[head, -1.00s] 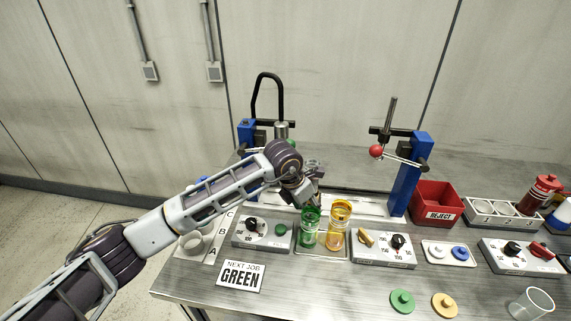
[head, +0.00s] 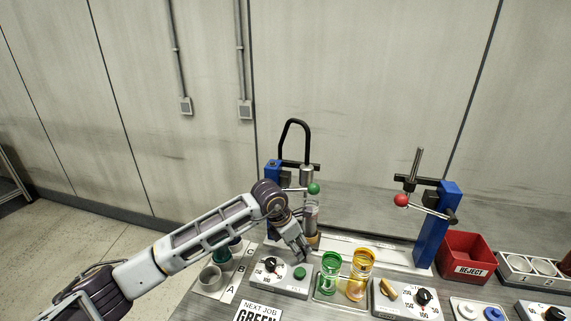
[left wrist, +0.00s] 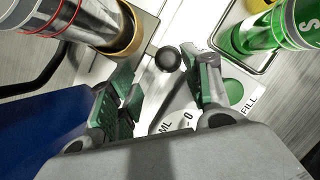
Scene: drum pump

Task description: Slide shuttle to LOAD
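The shuttle shows in the left wrist view as a tan ring holder (left wrist: 128,40) with a round dark knob (left wrist: 168,59) beside it. A clear cylinder with a red band (left wrist: 62,18) stands in the ring. In the head view the clear cylinder (head: 311,215) stands under the left blue stand's spout, partly behind my arm. My left gripper (left wrist: 165,92) is open and pointed down, its fingers apart with the knob just beyond the gap between them. It also shows in the head view (head: 303,255). I cannot tell whether it touches the knob. No LOAD mark is legible.
A control box (head: 265,281) with a green button lies close below the gripper. A green glass (head: 330,275) and a yellow glass (head: 360,278) stand on a tray to its right. A green-balled lever (head: 313,188) is above. The right blue stand (head: 440,225) is farther along.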

